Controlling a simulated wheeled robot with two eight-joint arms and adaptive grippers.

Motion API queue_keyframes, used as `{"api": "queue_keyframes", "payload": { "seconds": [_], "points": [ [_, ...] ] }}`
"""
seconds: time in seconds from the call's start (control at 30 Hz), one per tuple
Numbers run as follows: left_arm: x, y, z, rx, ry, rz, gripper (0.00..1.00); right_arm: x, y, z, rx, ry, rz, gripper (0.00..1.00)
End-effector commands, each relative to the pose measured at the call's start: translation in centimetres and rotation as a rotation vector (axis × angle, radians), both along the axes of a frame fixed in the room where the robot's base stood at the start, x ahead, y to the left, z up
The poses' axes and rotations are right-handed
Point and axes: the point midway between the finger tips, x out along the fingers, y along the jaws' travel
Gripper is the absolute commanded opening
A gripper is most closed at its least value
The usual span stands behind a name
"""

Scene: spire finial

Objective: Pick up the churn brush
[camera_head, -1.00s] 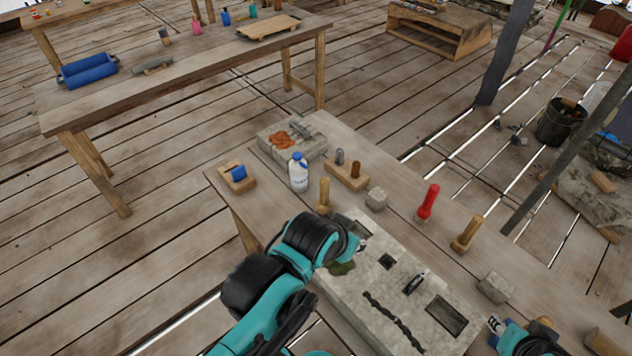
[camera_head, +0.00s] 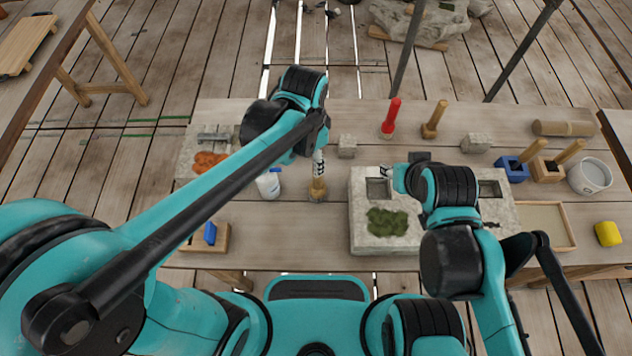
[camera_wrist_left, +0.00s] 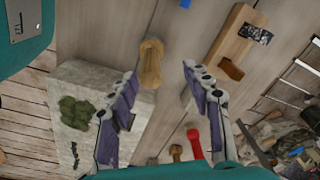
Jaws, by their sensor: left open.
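A short wooden-handled tool (camera_head: 318,189), which looks like the churn brush, stands upright on the workbench between the white bottle and the stone slab. My left gripper (camera_head: 318,168) is directly over it, pointing down. In the left wrist view, the fingers of my left gripper (camera_wrist_left: 158,76) are open and apart. The wooden tool (camera_wrist_left: 151,62) shows just past their tips, closer to the left finger, and is not gripped. Its lower end is hard to make out. My right gripper (camera_head: 386,172) is over the slab, and its jaws are too small to judge.
The stone slab (camera_head: 366,240) with green moss (camera_head: 387,222) lies right of the tool. The white bottle (camera_head: 268,185) stands close on its left. A red-handled tool (camera_head: 391,118) and another wooden-handled one (camera_head: 434,120) stand behind. A wooden block with a blue piece (camera_head: 217,237) is front left.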

Motion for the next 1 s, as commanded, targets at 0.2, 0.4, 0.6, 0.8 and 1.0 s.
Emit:
{"api": "queue_keyframes", "payload": {
  "seconds": [0.2,0.4,0.6,0.8,1.0],
  "points": [
    [0.1,-1.9,-1.2,0.025,0.051,-0.101,0.50,0.0,0.0,0.1,0.000,0.000,0.000,0.40],
    [0.1,-2.0,-3.6,0.027,0.054,-0.107,0.50,0.0,0.0,-0.9,0.000,0.000,0.000,0.40],
    [-0.1,-1.9,-5.6,0.026,0.054,-0.106,0.50,0.0,0.0,-1.8,0.000,0.000,0.000,0.40],
    [-0.3,-1.9,-8.6,0.025,0.053,-0.105,0.50,0.0,0.0,-3.3,0.000,0.000,0.000,0.40],
    [-0.3,-1.9,-8.8,0.026,0.052,-0.104,0.50,0.0,0.0,-3.2,0.000,0.000,0.000,0.40]
  ]
}}
